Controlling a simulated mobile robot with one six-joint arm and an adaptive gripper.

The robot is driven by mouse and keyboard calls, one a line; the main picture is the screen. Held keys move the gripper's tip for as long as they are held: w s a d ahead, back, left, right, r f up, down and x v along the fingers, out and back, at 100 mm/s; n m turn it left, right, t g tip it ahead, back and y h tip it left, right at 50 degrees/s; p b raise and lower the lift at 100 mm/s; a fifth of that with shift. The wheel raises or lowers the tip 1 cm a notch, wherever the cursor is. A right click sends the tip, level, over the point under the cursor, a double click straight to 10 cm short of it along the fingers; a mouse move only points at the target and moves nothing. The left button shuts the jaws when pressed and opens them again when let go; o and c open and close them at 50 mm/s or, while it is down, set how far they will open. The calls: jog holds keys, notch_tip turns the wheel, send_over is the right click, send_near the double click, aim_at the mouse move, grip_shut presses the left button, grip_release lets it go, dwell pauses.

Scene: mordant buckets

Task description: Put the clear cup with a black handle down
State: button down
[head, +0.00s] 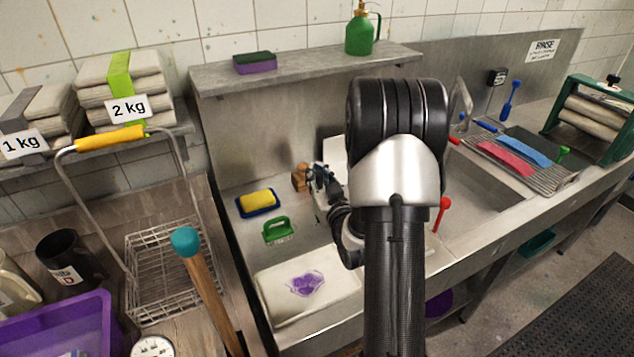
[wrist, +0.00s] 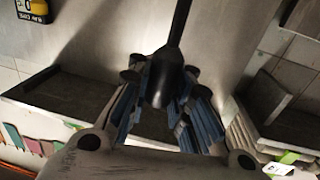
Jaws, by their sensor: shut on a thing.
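My gripper (head: 322,182) is over the steel counter, beside the wooden blocks in the head view. In the wrist view its blue-padded fingers (wrist: 165,112) are closed around a black handle (wrist: 178,30), whose thin shaft runs up out of the frame. I take this as the handle of the clear cup. I cannot make out the clear bowl of the cup in either view. In the head view my arm hides much of the area around the gripper, so I cannot tell whether the cup touches anything.
A wire basket (head: 165,270) stands left. A steel shelf (head: 310,68) runs behind. Bare counter shows between the objects.

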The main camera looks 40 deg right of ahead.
jog(key=shift+f, duration=0.85)
jog(key=shift+f+b, duration=0.15)
jog(key=shift+b, duration=0.2)
jog(key=c, duration=1.5)
grip_release()
jog(key=shift+o, duration=0.2)
jog(key=shift+r, duration=0.2)
